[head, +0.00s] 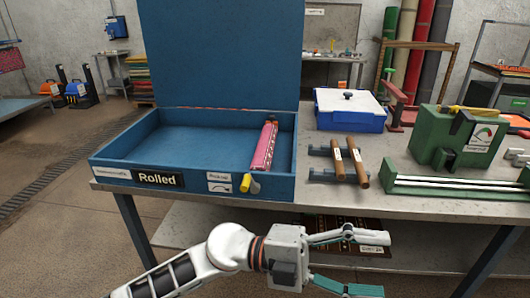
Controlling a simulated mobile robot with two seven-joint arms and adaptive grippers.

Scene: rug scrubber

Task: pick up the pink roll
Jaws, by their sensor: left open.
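The pink roll (265,147) is a pink cylinder with a patterned band and dark ends. It lies lengthwise near the right wall inside the blue tray (110,173) labelled "Rolled". My left gripper (367,264) is open and empty, in front of and below the table's front edge, right of the roll and well apart from it. Its two fingers point to the right. My right gripper is not in view.
A yellow-ended handle (245,183) sticks out from the tray's front. Right of the tray are two brown rods (358,163) on blue supports, a blue-white box (349,109) and a green machine (448,140). A tall blue panel (220,50) rises behind the tray.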

